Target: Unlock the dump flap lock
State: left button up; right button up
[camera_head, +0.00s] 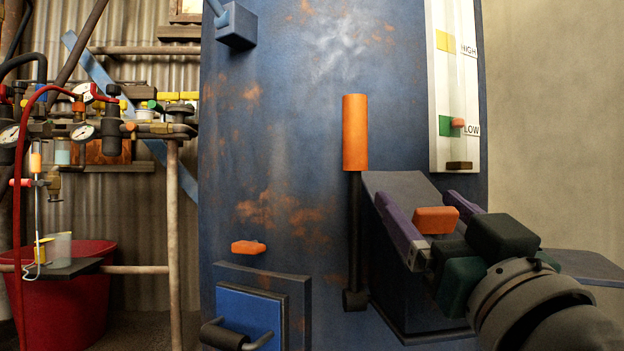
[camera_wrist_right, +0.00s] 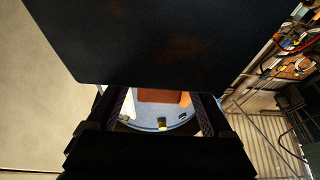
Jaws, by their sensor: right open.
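My right gripper (camera_head: 432,215) has purple fingers standing apart, in front of the grey sloped housing (camera_head: 397,186) on the blue tank. A small orange block (camera_head: 436,220) shows between the fingers; I cannot tell whether they touch it. In the right wrist view, the open fingers (camera_wrist_right: 163,112) frame a brown-orange patch (camera_wrist_right: 160,96) under a dark slab (camera_wrist_right: 170,40). Another small orange tab (camera_head: 248,247) sits above the blue square panel (camera_head: 250,316), which has a dark handle (camera_head: 224,336). I cannot tell which orange piece is the flap lock. My left gripper is not in view.
An orange-handled lever (camera_head: 355,132) stands upright just left of the housing. A white gauge marked HIGH and LOW (camera_head: 437,100) is above my right gripper. Gas fittings and a red tub (camera_head: 75,290) are at the left. A plain wall (camera_head: 555,110) is at the right.

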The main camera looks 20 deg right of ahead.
jog(key=shift+w+d+r, duration=0.2)
jog(key=shift+w+r, duration=0.05)
jog(key=shift+w, duration=0.4)
grip_shut()
